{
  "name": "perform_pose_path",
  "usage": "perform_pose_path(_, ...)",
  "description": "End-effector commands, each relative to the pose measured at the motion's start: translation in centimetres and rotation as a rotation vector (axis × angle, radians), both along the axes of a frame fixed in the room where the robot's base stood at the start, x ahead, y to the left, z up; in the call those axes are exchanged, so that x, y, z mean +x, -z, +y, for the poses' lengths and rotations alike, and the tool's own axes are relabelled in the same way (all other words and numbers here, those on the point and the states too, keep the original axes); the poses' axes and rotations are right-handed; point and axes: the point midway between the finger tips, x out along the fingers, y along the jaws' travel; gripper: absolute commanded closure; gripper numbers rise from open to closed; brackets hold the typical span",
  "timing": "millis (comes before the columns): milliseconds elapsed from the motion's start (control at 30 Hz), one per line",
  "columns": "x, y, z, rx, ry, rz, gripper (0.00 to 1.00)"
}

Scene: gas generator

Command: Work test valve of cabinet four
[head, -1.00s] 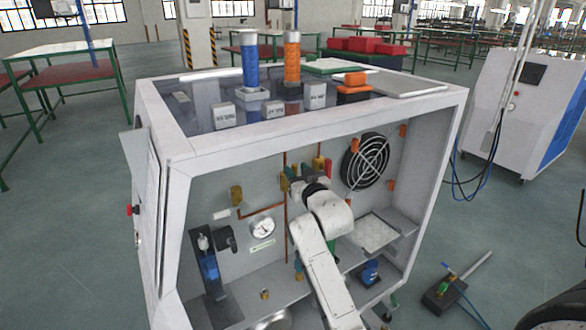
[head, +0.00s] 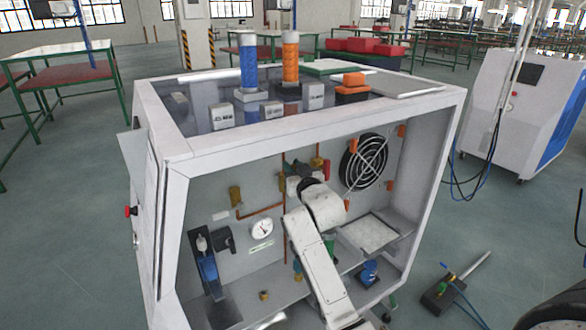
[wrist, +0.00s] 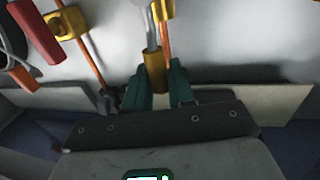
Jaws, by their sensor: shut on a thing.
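The open white cabinet (head: 310,130) stands in front of me, with brass fittings, copper pipes and a red-handled part (head: 327,169) on its back panel. My arm reaches into it; the gripper end is mostly hidden behind my own wrist in the head view. In the wrist view my gripper (wrist: 161,88) has its green fingers on either side of a brass cylindrical fitting (wrist: 154,70), shut on it. A grey rod and a copper pipe run up from near this fitting. I cannot read a number that marks the cabinet or valve.
A round gauge (head: 262,229), a black fan (head: 365,162) and a blue part (head: 369,272) are inside the cabinet. The cabinet's frame surrounds my arm.

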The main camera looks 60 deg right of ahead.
Motion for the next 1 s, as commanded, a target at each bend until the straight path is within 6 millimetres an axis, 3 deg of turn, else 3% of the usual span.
perform_pose_path(567, 0.1, 0.1, 0.2, -0.015, -0.001, 0.009, 1.00)
perform_pose_path(1000, 1.2, 0.6, 2.0, -0.238, -0.003, 0.146, 1.00)
